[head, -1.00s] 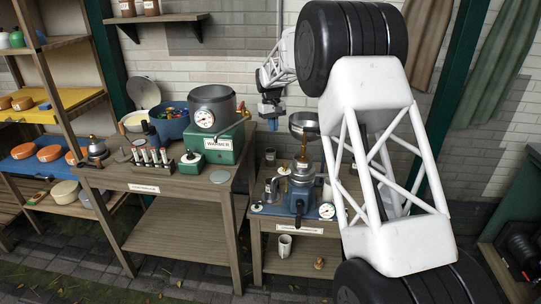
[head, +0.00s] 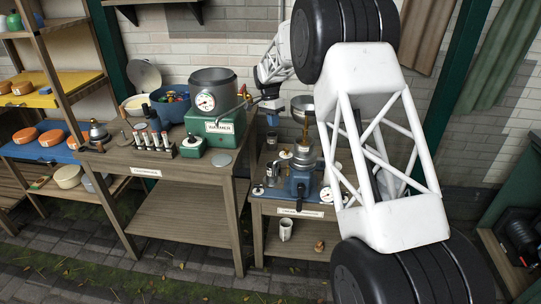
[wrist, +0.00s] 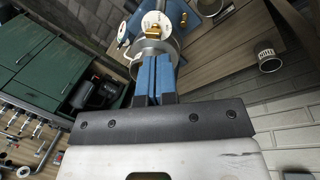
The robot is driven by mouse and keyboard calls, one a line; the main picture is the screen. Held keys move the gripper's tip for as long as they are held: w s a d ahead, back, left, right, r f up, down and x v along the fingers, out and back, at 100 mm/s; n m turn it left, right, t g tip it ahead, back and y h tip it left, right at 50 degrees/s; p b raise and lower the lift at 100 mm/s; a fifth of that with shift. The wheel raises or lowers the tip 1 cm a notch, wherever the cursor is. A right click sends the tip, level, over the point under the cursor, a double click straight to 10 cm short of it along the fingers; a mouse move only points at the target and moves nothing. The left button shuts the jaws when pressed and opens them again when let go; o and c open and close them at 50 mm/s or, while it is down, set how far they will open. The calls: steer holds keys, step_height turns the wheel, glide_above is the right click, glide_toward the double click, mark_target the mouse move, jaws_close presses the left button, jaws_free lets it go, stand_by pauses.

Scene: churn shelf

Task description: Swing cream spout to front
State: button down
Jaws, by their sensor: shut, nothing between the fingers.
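The cream separator (head: 304,155) stands on the small low table (head: 262,262), with a metal bowl (head: 301,106) on top, a steel body and a blue stand. Small fittings stick out at its sides; my arm hides its right part. I cannot tell which fitting is the cream spout. My gripper (head: 272,120) hangs in the air just left of the bowl, pointing down. In the wrist view its blue fingers (wrist: 154,82) are together with nothing between them. Beyond them show the separator's metal body (wrist: 150,50) and a brass fitting (wrist: 155,30); contact cannot be told.
Left of the low table is a taller bench (head: 125,166) with a green warmer (head: 222,128), a blue tub and small bottles. A white mug (head: 286,229) stands on the low table's bottom shelf. Shelving stands farther left. A brick wall is behind.

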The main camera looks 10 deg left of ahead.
steer(key=shift+s+a+f+m, duration=0.1)
steer(key=shift+a+f+m, duration=0.6)
steer(key=shift+m, duration=2.25)
steer(key=shift+s+a+f+m, duration=0.15)
steer(key=shift+f+m, duration=0.9)
steer(key=shift+m, duration=1.85)
steer(key=shift+s+a+f+m, duration=0.1)
steer(key=shift+a+f+m, duration=0.6)
steer(key=shift+m, duration=2.25)
steer(key=shift+d+f, duration=0.2)
steer(key=shift+d, duration=0.05)
steer(key=x, duration=1)
steer(key=shift+w, duration=0.1)
steer(key=shift+d, duration=0.1)
